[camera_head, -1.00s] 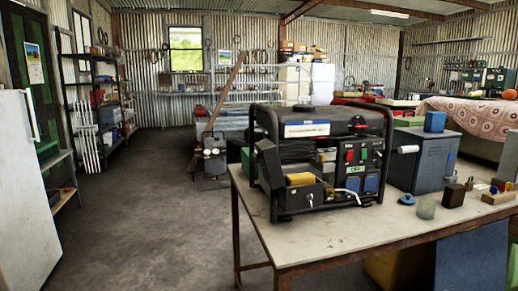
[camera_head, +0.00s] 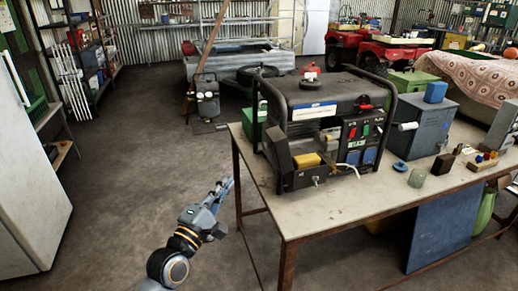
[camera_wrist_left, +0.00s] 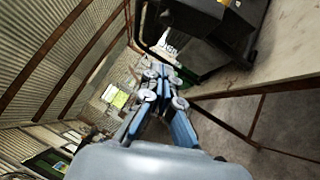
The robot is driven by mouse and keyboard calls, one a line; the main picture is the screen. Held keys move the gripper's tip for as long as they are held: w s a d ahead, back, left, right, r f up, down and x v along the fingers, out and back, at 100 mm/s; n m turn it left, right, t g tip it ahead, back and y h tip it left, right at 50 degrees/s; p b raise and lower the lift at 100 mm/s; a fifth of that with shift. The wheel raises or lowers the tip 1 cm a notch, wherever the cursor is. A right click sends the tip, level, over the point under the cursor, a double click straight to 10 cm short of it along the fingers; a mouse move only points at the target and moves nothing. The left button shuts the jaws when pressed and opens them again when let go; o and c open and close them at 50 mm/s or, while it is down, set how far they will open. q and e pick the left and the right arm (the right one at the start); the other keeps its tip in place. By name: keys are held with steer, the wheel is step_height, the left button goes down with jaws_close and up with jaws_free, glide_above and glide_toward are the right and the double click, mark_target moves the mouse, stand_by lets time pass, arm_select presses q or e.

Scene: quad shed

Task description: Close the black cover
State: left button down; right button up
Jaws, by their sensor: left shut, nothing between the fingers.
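A black generator in a tubular frame (camera_head: 287,112) stands on the workbench. At its lower left front, the black cover (camera_head: 278,148) stands tilted open beside a compartment holding a yellow block (camera_head: 306,160). My left gripper (camera_head: 224,187) is shut and empty, left of the bench and lower in the picture than the cover, apart from it. The left wrist view shows the gripper fingers (camera_wrist_left: 160,78) together, with part of a dark body (camera_wrist_left: 205,45) beyond them, likely the generator. The cover cannot be made out there. My right gripper is not in view.
The workbench (camera_head: 330,212) has a rusty leg at its near left. A grey box (camera_head: 423,122), a blue round item (camera_head: 400,166) and a glass jar (camera_head: 417,177) stand right of the generator. The floor (camera_head: 130,150) left of the bench is clear.

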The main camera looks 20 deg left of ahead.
mark_target(276, 152)
arm_select(q)
steer(key=w+d+r+p, duration=0.3)
steer(key=w+d, duration=0.1)
steer(key=w, duration=0.6)
steer(key=shift+w+d, duration=0.3)
steer(key=shift+d, duration=0.1)
steer(key=shift+w+r, duration=0.1)
steer(key=shift+r, duration=0.05)
